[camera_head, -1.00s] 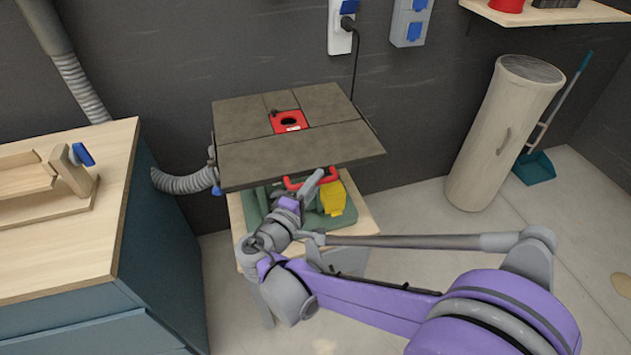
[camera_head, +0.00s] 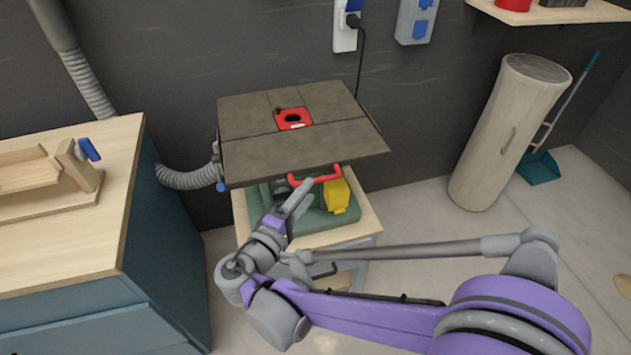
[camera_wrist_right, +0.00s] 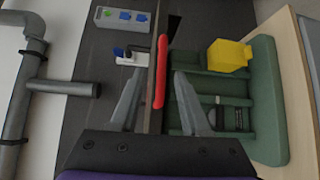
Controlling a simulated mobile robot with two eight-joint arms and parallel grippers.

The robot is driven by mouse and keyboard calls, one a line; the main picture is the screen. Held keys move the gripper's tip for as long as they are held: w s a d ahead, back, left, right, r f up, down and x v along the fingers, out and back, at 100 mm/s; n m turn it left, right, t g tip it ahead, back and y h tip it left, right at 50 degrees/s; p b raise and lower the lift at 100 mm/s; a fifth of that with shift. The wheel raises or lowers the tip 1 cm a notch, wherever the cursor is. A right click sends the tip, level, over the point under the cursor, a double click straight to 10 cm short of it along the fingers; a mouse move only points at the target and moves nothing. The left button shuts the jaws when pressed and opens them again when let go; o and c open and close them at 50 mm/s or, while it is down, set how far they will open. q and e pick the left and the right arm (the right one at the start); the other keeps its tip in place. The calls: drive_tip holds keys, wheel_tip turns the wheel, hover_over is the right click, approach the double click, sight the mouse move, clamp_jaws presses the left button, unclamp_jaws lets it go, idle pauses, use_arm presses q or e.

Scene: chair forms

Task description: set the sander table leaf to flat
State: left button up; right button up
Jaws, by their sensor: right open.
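The sander table has a grey-brown top (camera_head: 250,114) with a red insert (camera_head: 293,118). Its front leaf (camera_head: 305,152) looks level with the rest of the top. A red handle (camera_head: 316,177) hangs at the leaf's front edge and also shows in the right wrist view (camera_wrist_right: 160,72). My right gripper (camera_head: 303,192) is open and empty, just in front of and below the handle. In the right wrist view its fingers (camera_wrist_right: 157,85) stand apart, with the leaf's edge and handle beyond and between them. My left gripper is not in view.
A green machine base (camera_head: 318,216) with a yellow part (camera_head: 337,195) sits under the top on a wooden stand. A workbench (camera_head: 75,240) stands left, with a grey hose (camera_head: 187,178) between. A pale cylinder (camera_head: 510,130) stands right.

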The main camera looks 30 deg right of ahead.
drive_tip(key=v, duration=0.4)
drive_tip(key=shift+s+a, duration=0.1)
drive_tip(key=shift+a, duration=0.15)
drive_tip(key=shift+d, duration=0.1)
drive_tip(key=s+d+f+m+g+y+p, duration=0.35)
drive_tip(key=s+d+y+p, duration=0.25)
drive_tip(key=s+y, duration=0.25)
drive_tip(key=s+a+r+m+y+p, duration=0.1)
drive_tip(key=s+a+m+y+p, duration=0.2)
drive_tip(key=s+a+y+p, duration=0.1)
drive_tip(key=a+y+p, duration=0.1)
drive_tip(key=a+y, duration=0.1)
drive_tip(key=a, duration=0.1)
drive_tip(key=shift+s+r, duration=0.25)
drive_tip(key=shift+s, duration=0.1)
drive_tip(key=shift+m+y, duration=0.25)
